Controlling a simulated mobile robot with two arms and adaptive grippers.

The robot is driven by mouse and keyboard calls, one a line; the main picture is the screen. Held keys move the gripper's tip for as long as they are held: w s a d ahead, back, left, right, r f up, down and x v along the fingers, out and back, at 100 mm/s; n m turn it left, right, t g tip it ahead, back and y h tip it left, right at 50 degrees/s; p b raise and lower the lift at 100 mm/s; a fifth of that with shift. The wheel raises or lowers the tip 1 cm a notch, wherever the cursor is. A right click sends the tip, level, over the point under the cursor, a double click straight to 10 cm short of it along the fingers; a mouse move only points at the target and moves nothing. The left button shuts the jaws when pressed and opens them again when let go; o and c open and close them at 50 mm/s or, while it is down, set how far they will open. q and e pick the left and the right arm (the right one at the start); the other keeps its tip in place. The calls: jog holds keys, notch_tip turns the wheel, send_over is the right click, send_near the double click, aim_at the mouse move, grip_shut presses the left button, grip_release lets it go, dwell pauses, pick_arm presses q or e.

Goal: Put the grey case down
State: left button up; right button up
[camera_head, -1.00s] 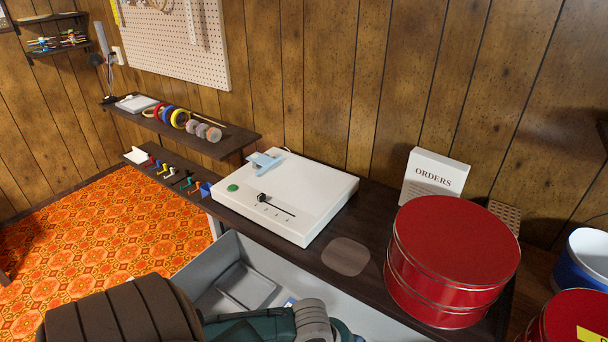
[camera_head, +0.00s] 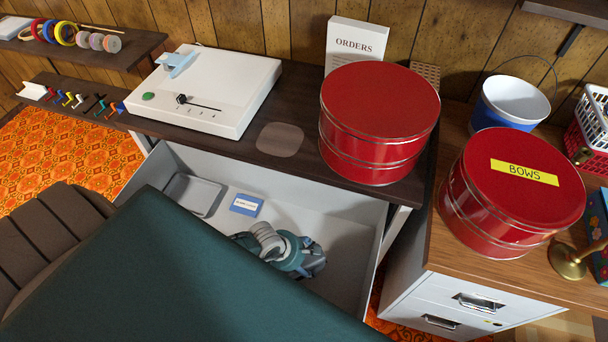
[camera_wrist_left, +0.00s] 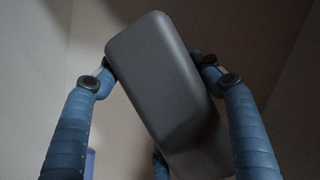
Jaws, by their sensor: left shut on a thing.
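In the left wrist view, the grey case (camera_wrist_left: 160,85), a smooth block with rounded edges, is tilted between the fingers of my left gripper (camera_wrist_left: 155,68). The gripper is shut on it. In the head view, my left gripper (camera_head: 297,262) is inside the open pale grey drawer (camera_head: 345,215), towards its right part. The case is mostly or wholly hidden there, and I cannot tell whether it touches the drawer floor. My large teal arm link covers the lower left of the head view. My right gripper is not in view.
The drawer also holds a grey tray (camera_head: 192,194) and a blue labelled box (camera_head: 246,205). Above it, the dark tabletop (camera_head: 240,150) bears a white control box (camera_head: 205,90) and a red tin (camera_head: 378,120). A "BOWS" tin (camera_head: 515,195) stands on the right cabinet.

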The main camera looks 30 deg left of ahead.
pick_arm(q)
jog(key=shift+f+b, duration=0.3)
jog(key=shift+f, duration=1.4)
jog(key=shift+f, duration=0.1)
jog(key=o, duration=1.4)
jog(key=shift+r, duration=0.2)
jog(key=p+v, duration=0.2)
jog(key=v, duration=1)
